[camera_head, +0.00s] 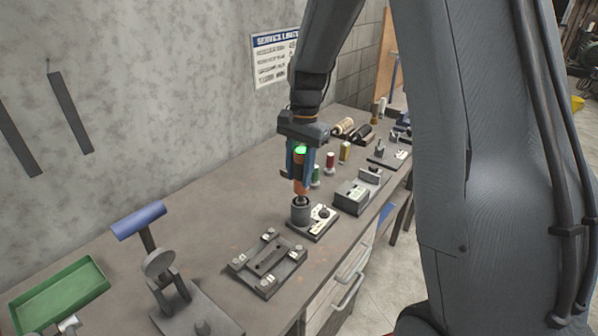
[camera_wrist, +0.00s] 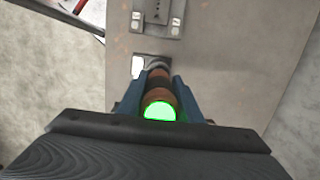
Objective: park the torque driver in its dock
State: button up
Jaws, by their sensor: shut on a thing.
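The torque driver (camera_head: 300,187) is orange-brown with a dark band and a glowing green top. My gripper (camera_head: 301,170) is shut on it and holds it upright, pointing down. In the wrist view the driver (camera_wrist: 158,92) sits between the blue fingers of my gripper (camera_wrist: 160,90). The dock appears to be the grey cylindrical cup (camera_head: 300,213) on a dark base with a white label plate (camera_head: 322,214). The driver's lower end is at or in the cup's mouth; how deep it sits I cannot tell. In the wrist view the driver and fingers hide most of the cup.
A dark fixture plate with corner clamps (camera_head: 266,263) lies in front of the dock. A grey block (camera_head: 351,197) stands to its right. A blue-handled stand (camera_head: 150,240) and green tray (camera_head: 58,297) are at left.

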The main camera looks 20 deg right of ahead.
aim_at(299, 193)
jog(key=shift+f+b, duration=1.1)
jog(key=shift+f, duration=1.6)
dwell(2.7)
jog(key=o, duration=1.4)
jog(key=shift+c, duration=0.2)
jog(key=r, duration=0.2)
jog(key=r+b, duration=0.1)
jog(key=r, duration=0.1)
jog(key=r+b, duration=0.1)
jog(key=r, duration=0.1)
jog(key=shift+w+d, duration=0.3)
jog(key=shift+r+b, duration=0.35)
jog(key=shift+r, duration=0.3)
jog(key=shift+s+a+f+n, duration=0.1)
jog(key=shift+s+f+n, duration=0.1)
jog(key=shift+n, duration=0.1)
jog(key=s+f+n+t+b, duration=0.1)
jog(key=s+f+n+b, duration=0.1)
jog(key=s+f+n, duration=0.3)
jog(key=s+f+n+t+h+b, duration=0.1)
jog(key=s+f+n, duration=0.4)
jog(key=s, duration=0.7)
jog(key=shift+f+b, duration=0.4)
jog(key=shift+b, duration=0.45)
